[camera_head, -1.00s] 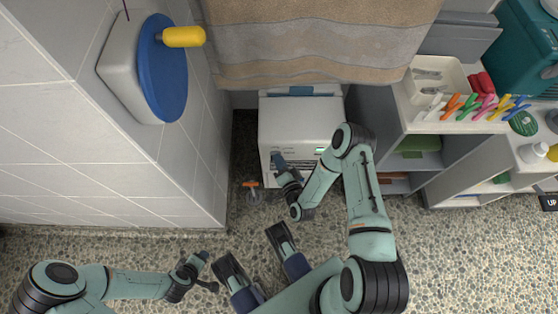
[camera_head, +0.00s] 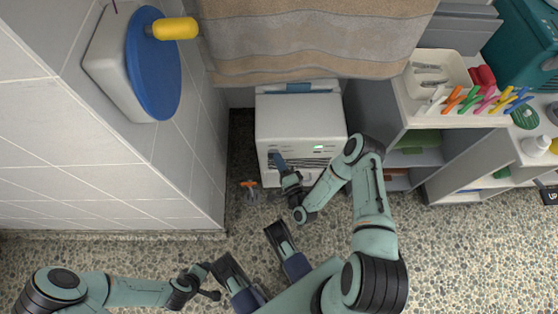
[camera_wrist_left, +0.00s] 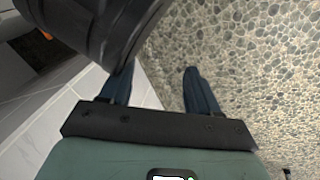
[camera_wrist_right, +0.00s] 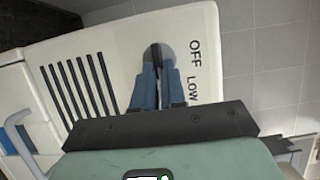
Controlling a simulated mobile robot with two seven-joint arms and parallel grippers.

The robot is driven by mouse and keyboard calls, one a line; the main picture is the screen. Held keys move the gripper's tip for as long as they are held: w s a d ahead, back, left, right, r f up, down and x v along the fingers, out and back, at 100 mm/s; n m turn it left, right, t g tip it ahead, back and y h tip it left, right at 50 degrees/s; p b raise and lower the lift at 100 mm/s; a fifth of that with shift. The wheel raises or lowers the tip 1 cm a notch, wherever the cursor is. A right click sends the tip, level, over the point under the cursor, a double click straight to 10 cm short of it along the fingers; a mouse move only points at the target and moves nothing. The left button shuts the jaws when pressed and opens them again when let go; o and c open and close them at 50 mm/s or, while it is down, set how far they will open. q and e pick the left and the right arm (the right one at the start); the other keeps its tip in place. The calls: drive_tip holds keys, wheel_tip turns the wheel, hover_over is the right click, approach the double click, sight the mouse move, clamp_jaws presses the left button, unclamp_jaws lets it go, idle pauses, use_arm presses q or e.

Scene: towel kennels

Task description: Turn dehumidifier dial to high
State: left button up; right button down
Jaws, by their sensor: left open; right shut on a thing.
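The dehumidifier (camera_head: 300,118) is a white box on the floor below the hanging towel, with a small lit green display and dark vent slots. My right gripper (camera_head: 279,160) is at the left part of its front. In the right wrist view the right gripper (camera_wrist_right: 158,68) is shut on the dial (camera_wrist_right: 157,50), a grey round knob mostly hidden by the fingers. The printed words OFF and LOW show to the right of the dial; no HIGH label is visible. My left gripper (camera_wrist_left: 160,85) is open and empty over the pebbled floor.
A tiled wall (camera_head: 110,130) with a blue disc and yellow handle stands at left. A striped towel (camera_head: 310,40) hangs behind the dehumidifier. Grey shelving (camera_head: 400,150) with a tray of pegs stands close on the right. A small orange-handled item (camera_head: 248,184) lies left of the dehumidifier.

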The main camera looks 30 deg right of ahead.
drive_tip(key=shift+a, duration=0.15)
drive_tip(key=c, duration=1.2)
unclamp_jaws()
use_arm(q)
drive_tip(key=shift+h, duration=0.3)
drive_tip(key=r+p, duration=0.1)
drive_tip(key=d+r+p, duration=0.1)
drive_tip(key=r, duration=0.1)
drive_tip(key=d+r+p, duration=0.1)
drive_tip(key=shift+r, duration=0.4)
use_arm(e)
drive_tip(key=s+a, duration=0.2)
drive_tip(key=s, duration=1.1)
drive_tip(key=shift+s, duration=0.1)
